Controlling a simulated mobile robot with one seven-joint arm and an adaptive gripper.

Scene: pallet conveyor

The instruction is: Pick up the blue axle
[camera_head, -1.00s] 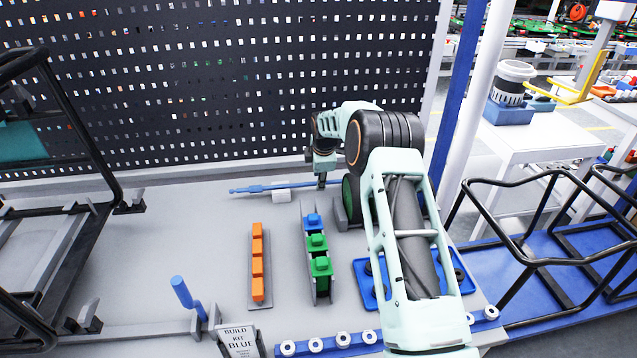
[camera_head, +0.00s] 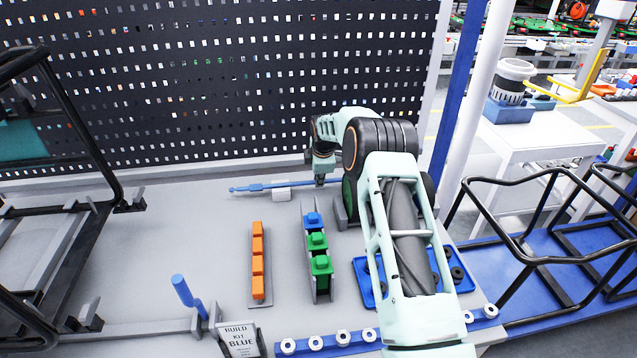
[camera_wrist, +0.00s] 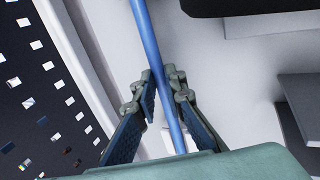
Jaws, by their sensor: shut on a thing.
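The blue axle (camera_head: 270,187) is a long thin rod lying level near the back of the table, below the pegboard, across a small white support block (camera_head: 281,191). Its right part runs to my gripper (camera_head: 320,180), which points down at it. In the wrist view, the axle (camera_wrist: 148,35) passes between the two fingers of my gripper (camera_wrist: 163,92), which are shut on it. The axle's right end is hidden by my arm in the head view.
An orange block row (camera_head: 257,260) and a rack of green and blue blocks (camera_head: 318,263) stand mid-table. A blue tray (camera_head: 363,280) lies partly under my arm. A black frame (camera_head: 75,130) stands at left. The table's left middle is clear.

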